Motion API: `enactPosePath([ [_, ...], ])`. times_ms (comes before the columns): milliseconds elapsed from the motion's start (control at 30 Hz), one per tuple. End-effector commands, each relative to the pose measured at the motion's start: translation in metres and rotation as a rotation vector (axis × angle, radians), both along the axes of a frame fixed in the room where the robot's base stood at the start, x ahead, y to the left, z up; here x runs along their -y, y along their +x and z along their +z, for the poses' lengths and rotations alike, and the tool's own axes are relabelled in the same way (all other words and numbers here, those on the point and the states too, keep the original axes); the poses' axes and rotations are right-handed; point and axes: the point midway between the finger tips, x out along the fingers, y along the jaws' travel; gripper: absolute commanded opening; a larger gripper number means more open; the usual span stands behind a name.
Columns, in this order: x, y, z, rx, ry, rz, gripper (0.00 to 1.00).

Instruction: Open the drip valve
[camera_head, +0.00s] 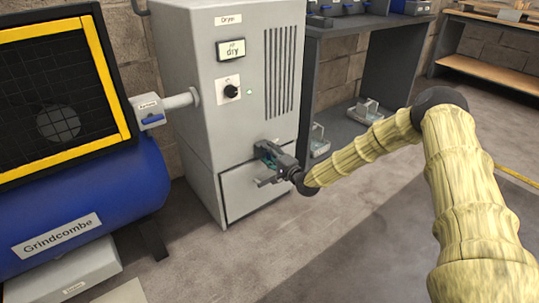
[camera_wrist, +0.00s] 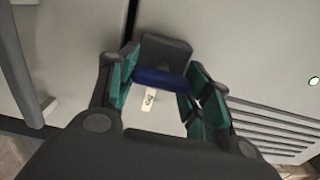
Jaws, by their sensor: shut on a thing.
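My gripper (camera_head: 268,154) is at the front of the grey dryer cabinet (camera_head: 196,62), near the upper edge of its lower panel. In the wrist view, my gripper (camera_wrist: 162,86) has its teal finger pads on either side of a blue valve handle (camera_wrist: 160,77), shut on it. The handle lies crosswise in front of a dark grey mount (camera_wrist: 166,47) on the cabinet face. A small white label (camera_wrist: 148,100) shows just beyond the handle; its text is too small to read. In the head view my gripper hides the valve.
A blue-levered valve (camera_head: 152,119) sits on the pipe between the cabinet and the blue Grindcombe tank (camera_head: 90,205). A black knob (camera_head: 231,91) and a "dry" display (camera_head: 232,50) are on the cabinet. A dark shelf unit (camera_head: 345,62) stands behind. Floor in front is clear.

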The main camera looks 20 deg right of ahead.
Motion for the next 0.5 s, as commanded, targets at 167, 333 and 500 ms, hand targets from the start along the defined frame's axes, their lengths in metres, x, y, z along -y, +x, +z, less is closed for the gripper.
enactPosePath([
  [167, 0.0006, -0.0004, -0.0012, -0.004, 0.006, -0.001, 0.25],
  [333, 0.0007, -0.0005, -0.0013, -0.004, 0.006, -0.001, 0.25],
  [500, 0.0006, -0.0004, -0.0012, -0.004, 0.006, -0.001, 0.67],
])
